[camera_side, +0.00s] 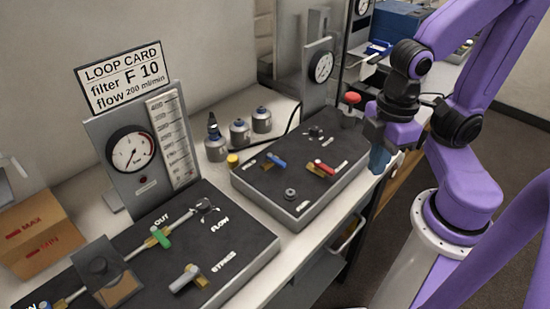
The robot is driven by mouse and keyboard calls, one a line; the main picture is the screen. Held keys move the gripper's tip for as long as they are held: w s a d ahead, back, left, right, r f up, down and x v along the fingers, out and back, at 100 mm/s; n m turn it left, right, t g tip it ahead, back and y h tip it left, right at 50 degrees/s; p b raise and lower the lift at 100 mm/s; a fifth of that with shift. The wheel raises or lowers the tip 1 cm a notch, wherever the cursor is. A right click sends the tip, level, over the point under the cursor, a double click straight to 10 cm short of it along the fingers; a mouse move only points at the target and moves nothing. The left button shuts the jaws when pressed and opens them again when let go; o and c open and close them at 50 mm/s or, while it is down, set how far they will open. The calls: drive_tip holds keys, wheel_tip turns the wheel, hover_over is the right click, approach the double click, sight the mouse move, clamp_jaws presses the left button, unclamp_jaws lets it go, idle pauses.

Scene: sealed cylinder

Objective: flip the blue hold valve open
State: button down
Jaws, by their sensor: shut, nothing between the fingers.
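A small blue valve handle (276,160) sits on a brass body on the dark right-hand panel (283,208). A red valve handle (323,168) is to its right on the same panel. My gripper (380,160) is shut and empty, pointing down near the right panel's right edge, apart from both blue handles.
A red-topped knob (352,98) stands at the right panel's back corner, near my gripper. A gauge post (318,75) rises behind the panel. Several grey bottles (239,132) stand at its back left. The left panel carries a green valve (160,237) and a flow meter (173,140).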

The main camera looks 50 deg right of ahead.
sight(276, 161)
drive_tip(key=w+a+n+h, duration=0.2)
drive_tip(key=w+a, duration=0.5)
drive_tip(key=w, duration=0.3)
drive_tip(key=w+a+r+n+h, duration=0.1)
drive_tip(key=w+a+n+h, duration=0.1)
drive_tip(key=w+a, duration=0.6)
drive_tip(key=shift+w+n+h, duration=0.4)
drive_tip(key=shift+w+n, duration=0.3)
drive_tip(key=shift+w, duration=0.75)
drive_tip(key=x, duration=0.9)
drive_tip(key=shift+s+d+f, duration=0.1)
drive_tip(key=shift+d+f, duration=0.05)
drive_tip(key=shift+f, duration=0.1)
drive_tip(key=d, duration=0.3)
drive_tip(key=shift+f, duration=0.15)
drive_tip(key=shift+d, duration=0.55)
